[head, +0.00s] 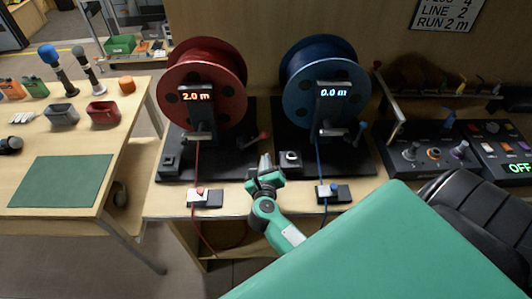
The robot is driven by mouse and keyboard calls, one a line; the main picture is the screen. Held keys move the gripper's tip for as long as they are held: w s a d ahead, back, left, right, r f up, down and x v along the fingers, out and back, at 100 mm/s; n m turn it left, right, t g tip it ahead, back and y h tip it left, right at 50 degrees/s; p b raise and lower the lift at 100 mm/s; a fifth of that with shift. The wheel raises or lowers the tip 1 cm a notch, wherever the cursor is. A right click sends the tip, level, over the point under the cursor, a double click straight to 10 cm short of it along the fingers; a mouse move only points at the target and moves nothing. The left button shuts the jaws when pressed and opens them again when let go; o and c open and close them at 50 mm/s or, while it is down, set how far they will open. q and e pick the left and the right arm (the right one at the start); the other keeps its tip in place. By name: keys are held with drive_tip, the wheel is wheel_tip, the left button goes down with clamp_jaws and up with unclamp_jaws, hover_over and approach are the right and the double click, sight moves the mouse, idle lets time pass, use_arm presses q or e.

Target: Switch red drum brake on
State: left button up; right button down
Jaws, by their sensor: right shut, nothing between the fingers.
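The red drum (203,72) stands upright on a dark base, and its display (197,97) reads 2.0 m. A red-knobbed lever (263,136) is at the right of its base. A small dark box (170,162) sits at the base's front left. A red cable runs down past a white block with a red top (200,192). Which of these parts is the brake, and its setting, I cannot tell. My right gripper (265,163) is shut and empty, in front of the gap between the drum bases, below the red-knobbed lever. My left gripper is out of view.
The blue drum (325,75) stands at right, its display reading 0.0 m, with a blue-knobbed lever (361,128). Control panels (428,155) and a black seat (475,215) are further right. A table with a green mat (62,181), bins and microphones is at left.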

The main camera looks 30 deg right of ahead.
sight(261, 137)
drive_tip(key=p+x, duration=0.1)
drive_tip(key=x, duration=0.7)
drive_tip(key=shift+w+d+f, duration=0.1)
drive_tip(key=shift+w+d, duration=0.1)
drive_tip(key=shift+p, duration=0.4)
drive_tip(key=shift+a+r+n, duration=0.15)
drive_tip(key=shift+r+n, duration=0.15)
drive_tip(key=shift+r+p, duration=0.1)
drive_tip(key=shift+p, duration=0.35)
drive_tip(key=shift+w+a+r+n+p, duration=0.2)
drive_tip(key=shift+r+n+p, duration=0.3)
drive_tip(key=shift+p, duration=0.15)
drive_tip(key=shift+w+a+r+n+h+p, duration=0.3)
drive_tip(key=shift+a+r+n+h+p, duration=0.15)
drive_tip(key=shift+r+n+p, duration=0.55)
drive_tip(key=shift+w+a+r+n+p, duration=0.15)
drive_tip(key=shift+w+a+n+p, duration=0.1)
drive_tip(key=shift+a+n+p, duration=0.25)
drive_tip(key=shift+w+a+r+n+p, duration=0.1)
drive_tip(key=shift+w+a+n+p, duration=0.15)
drive_tip(key=shift+n+p, duration=0.35)
drive_tip(key=shift+w+a+r+n+h+p, duration=0.2)
drive_tip(key=shift+a+n, duration=0.2)
drive_tip(key=shift+n, duration=0.2)
drive_tip(key=shift+w+a+r+n+h+p, duration=0.15)
drive_tip(key=shift+w+a+n, duration=0.15)
drive_tip(key=shift+n, duration=0.3)
drive_tip(key=shift+w+a+r+n+h+p, duration=0.1)
drive_tip(key=shift+w+a+n+p, duration=0.1)
drive_tip(key=shift+a+n, duration=0.35)
